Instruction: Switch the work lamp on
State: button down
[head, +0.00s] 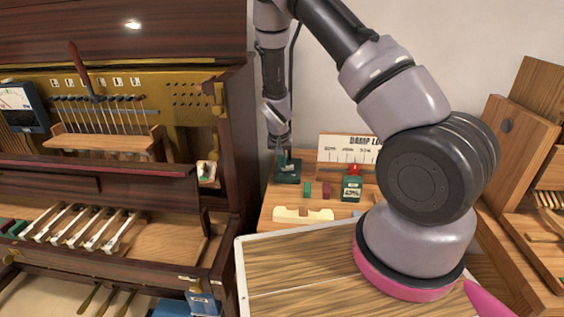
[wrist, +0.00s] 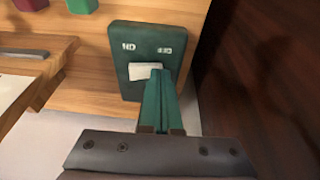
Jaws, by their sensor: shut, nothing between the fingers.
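A dark green switch box (wrist: 128,40) with a pale rocker (wrist: 138,70) and two small, hard-to-read labels stands against a wooden face in the wrist view. In the head view the box (head: 288,172) is at the left end of the small wooden bench. My gripper (wrist: 156,74) is shut and empty, its green fingertips over the right part of the rocker. I cannot tell whether they touch it. In the head view my gripper (head: 284,152) is just above the box, its fingers hard to make out. I cannot make out the work lamp.
A dark piano cabinet (head: 232,150) stands close on the left. A green box with a red top (head: 352,184) and a white chart board (head: 345,149) are right of the switch box. A pale notched block (head: 303,215) lies in front.

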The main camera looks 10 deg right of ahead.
jog(key=shift+d+r, duration=0.1)
jog(key=shift+d, duration=0.05)
jog(key=shift+s+d+r, duration=0.2)
jog(key=shift+d+r, duration=0.05)
jog(key=shift+d, duration=0.3)
jog(key=shift+r, duration=0.15)
jog(key=r, duration=0.3)
jog(key=shift+w+a+r, duration=0.25)
jog(key=shift+a+r, duration=0.05)
jog(key=shift+r, duration=0.05)
jog(key=a+v, duration=0.1)
jog(key=v, duration=0.9)
jog(key=shift+a, duration=0.2)
